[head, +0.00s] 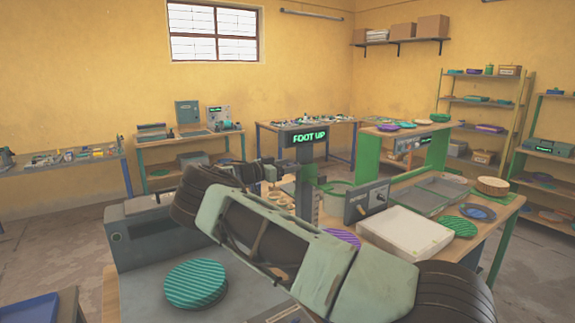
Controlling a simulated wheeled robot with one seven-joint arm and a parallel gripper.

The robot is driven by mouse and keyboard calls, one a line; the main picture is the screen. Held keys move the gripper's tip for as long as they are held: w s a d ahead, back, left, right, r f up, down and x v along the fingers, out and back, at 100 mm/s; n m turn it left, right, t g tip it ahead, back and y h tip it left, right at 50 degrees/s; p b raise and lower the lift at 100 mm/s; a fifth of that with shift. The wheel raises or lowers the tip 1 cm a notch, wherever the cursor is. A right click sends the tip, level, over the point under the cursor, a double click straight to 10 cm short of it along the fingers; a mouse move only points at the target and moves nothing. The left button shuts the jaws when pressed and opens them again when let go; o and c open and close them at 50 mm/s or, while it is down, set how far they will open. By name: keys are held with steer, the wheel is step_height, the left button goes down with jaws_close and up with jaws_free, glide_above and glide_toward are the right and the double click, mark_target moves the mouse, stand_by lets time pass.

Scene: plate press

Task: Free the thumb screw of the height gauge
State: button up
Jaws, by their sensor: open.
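My arm crosses the middle of the head view, and my gripper (280,170) is at its far end, small and dark. It is open, and I see nothing held in it. The post may be part of the height gauge, but I cannot tell for sure. I cannot make out the thumb screw. My arm hides much of the bench around the foot of the post, and whether my gripper touches anything there is unclear.
A green ridged plate stack (196,284) lies at the front left, beside a grey box (155,236). To the right are a control box (367,201) with a knob, a pale tray (405,234), and a green striped disc (459,227). Shelves (484,100) stand along the right wall.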

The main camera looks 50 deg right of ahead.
steer(key=c, duration=1)
steer(key=shift+f+b, duration=0.1)
steer(key=shift+b, duration=0.25)
